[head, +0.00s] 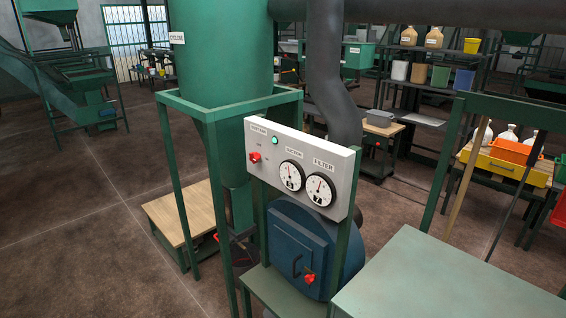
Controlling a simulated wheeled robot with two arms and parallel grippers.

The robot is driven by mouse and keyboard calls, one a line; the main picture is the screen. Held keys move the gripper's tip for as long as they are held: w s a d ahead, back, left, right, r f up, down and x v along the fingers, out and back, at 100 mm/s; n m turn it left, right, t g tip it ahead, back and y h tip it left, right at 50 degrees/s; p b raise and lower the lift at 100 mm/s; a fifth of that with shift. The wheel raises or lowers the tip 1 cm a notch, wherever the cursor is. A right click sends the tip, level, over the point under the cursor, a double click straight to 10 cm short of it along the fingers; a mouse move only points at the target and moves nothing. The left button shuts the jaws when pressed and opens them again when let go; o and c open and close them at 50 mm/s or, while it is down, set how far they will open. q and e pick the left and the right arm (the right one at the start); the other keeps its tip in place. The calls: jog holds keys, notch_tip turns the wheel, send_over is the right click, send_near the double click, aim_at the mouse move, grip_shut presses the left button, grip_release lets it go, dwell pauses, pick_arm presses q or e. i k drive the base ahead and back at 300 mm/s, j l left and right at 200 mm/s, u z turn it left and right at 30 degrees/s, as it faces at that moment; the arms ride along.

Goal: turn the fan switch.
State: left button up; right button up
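A pale control panel (302,167) stands on green posts near the middle of the head view. A red rotary switch (255,157) sits on its left side, with small labels around it that I cannot read clearly. A green lamp (275,141) is just above and right of the switch. Neither of my grippers shows in this view.
Below the panel is a blue round housing (300,245) with a handle and a red knob (309,279). A green cyclone (225,60) on a frame stands behind. A pale green tabletop (440,280) fills the lower right. Open floor (80,220) lies left.

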aim_at(254, 157)
jog(key=i+j+u, duration=0.25)
jog(key=j, duration=0.2)
jog(key=i+j+u, duration=0.25)
jog(key=j, duration=0.15)
jog(key=i+j+u, duration=0.1)
jog(key=j+u, duration=0.15)
jog(key=j, duration=0.15)
